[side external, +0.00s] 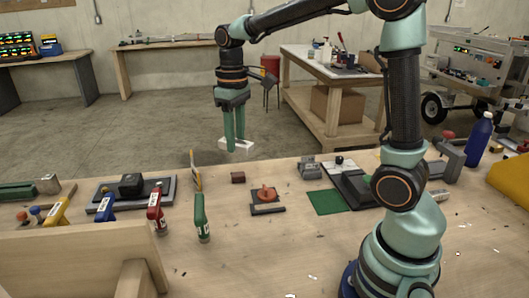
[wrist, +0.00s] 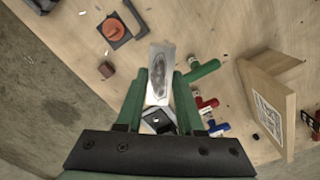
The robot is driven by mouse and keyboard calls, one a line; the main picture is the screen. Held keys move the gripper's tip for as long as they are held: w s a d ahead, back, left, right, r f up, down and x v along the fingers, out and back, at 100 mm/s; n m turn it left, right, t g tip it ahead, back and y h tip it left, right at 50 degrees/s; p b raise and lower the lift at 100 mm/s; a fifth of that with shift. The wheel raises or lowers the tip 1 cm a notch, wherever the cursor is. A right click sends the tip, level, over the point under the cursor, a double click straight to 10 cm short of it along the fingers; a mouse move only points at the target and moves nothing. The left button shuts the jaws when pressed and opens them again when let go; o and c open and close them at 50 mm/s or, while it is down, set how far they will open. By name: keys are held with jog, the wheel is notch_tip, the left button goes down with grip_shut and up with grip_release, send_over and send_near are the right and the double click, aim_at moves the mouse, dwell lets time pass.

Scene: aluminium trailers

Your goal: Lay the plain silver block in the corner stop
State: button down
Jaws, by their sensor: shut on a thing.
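My gripper (side external: 235,143) hangs fingers down, shut on a pale silver block (side external: 247,145) that is raised in the air around the table's far edge. In the wrist view the fingers (wrist: 172,84) pinch the block (wrist: 157,58), which juts forward beyond them. Its shiny face carries a dark oval patch, perhaps a reflection. I cannot tell for sure which fixture is the corner stop. A dark plate with a black block (side external: 131,181) lies on the left of the table and shows partly between the fingers in the wrist view.
An orange knob (side external: 265,193) sits on a dark plate mid-table. A wooden stand (side external: 75,262) fills the front left. Bare wood lies front centre.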

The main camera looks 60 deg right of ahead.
jog(key=s+a+m, duration=0.1)
jog(key=s+a, duration=0.1)
jog(key=a, duration=0.1)
jog(key=n, duration=0.9)
send_over(279, 174)
notch_tip(279, 174, down, 2)
jog(key=shift+w+f, duration=0.1)
jog(key=shift+f, duration=0.15)
notch_tip(279, 174, down, 20)
jog(key=shift+r, duration=0.2)
jog(key=shift+f, duration=0.2)
jog(key=c, duration=0.5)
grip_release()
